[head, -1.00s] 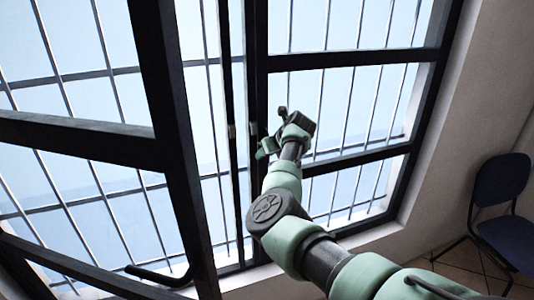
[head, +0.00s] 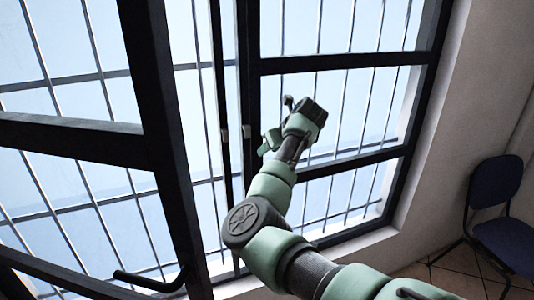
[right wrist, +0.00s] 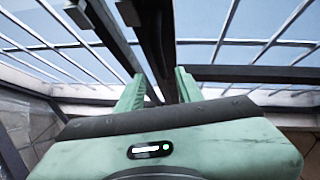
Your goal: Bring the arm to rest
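My right arm reaches up from the lower right in the head view, in green and dark grey. Its gripper (head: 277,121) is in front of the dark-framed window. In the right wrist view the two green fingers of the gripper (right wrist: 158,88) stand apart with nothing between them. Dark window bars show behind the gap. I cannot tell whether the gripper touches the frame. My left gripper is out of view. No cable shows.
A window leaf (head: 165,165) with a dark handle (head: 150,280) stands at the left. The barred window (head: 345,60) fills the back. A dark blue chair (head: 497,181) stands on the tiled floor (head: 440,275) at the right, beside a pale wall (head: 480,90).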

